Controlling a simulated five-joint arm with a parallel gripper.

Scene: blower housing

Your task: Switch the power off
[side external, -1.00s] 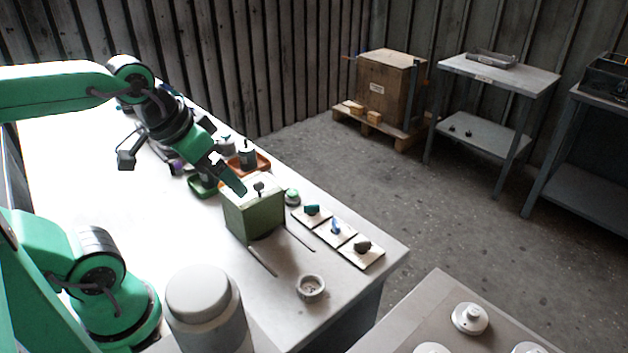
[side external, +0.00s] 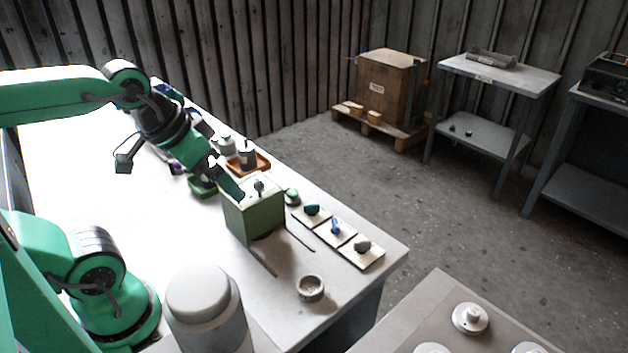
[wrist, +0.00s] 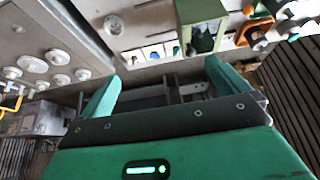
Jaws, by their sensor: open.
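A green box (side external: 255,222) stands on the white bench, with a small dark lever or knob (side external: 259,186) on its pale top. My gripper (side external: 238,194) is just left of that lever, at the box's upper left edge. In the side view I cannot tell whether it touches the box. In the wrist view my gripper (wrist: 164,80) has its two green fingers spread, with nothing between them. The green box (wrist: 203,12) shows beyond the fingers at the top of the wrist view. Whether the lever stands on or off is too small to tell.
Right of the box, a green button (side external: 292,196) and plates with a green knob (side external: 311,209), a blue lever (side external: 336,226) and a grey knob (side external: 362,246) sit along the bench edge. A small round cup (side external: 311,288) and a grey cylinder (side external: 206,310) stand nearer.

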